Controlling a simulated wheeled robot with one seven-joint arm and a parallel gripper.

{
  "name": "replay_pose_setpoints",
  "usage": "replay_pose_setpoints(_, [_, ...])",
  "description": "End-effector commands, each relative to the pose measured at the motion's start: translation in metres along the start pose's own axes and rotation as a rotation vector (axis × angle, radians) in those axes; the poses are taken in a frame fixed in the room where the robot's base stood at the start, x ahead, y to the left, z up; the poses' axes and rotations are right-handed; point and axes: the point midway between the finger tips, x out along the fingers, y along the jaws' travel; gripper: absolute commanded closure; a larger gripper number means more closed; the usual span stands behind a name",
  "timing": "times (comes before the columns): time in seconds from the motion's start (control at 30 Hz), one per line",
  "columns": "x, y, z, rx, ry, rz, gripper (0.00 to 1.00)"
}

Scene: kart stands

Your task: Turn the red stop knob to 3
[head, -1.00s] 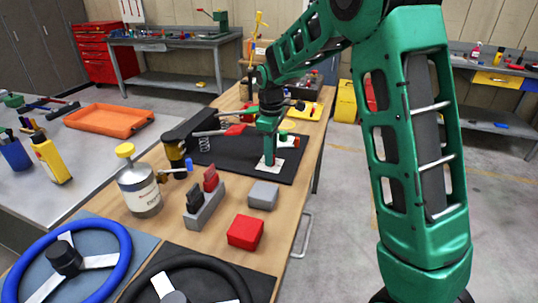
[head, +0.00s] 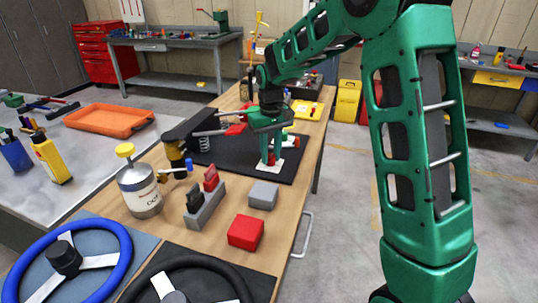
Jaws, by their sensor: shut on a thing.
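The red stop knob (head: 271,158) shows as a small red patch low between the fingers of my gripper (head: 269,161). A white plate (head: 290,168) lies under it on the black mat (head: 225,160). My gripper points down over this plate and is shut on the knob. The fingers hide most of the knob. Its pointer and any numbers on the plate are too small or covered, so I cannot tell its setting.
A bottle with a yellow cap (head: 141,190), a stand with red and black levers (head: 206,200), a grey block (head: 263,195) and a red block (head: 246,232) stand nearer. Blue (head: 126,245) and black steering wheels are in front. A black spring-loaded lever assembly (head: 185,132) is left of my gripper.

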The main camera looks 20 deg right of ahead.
Motion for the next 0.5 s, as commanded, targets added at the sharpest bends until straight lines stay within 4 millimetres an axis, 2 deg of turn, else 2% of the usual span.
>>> replay_pose_setpoints(0.23, [-0.0024,0.0013,-0.0029,0.123,0.010,0.001,0.98])
replay_pose_setpoints(0.5, [-0.0026,0.0013,-0.0034,0.176,0.011,0.001,0.98])
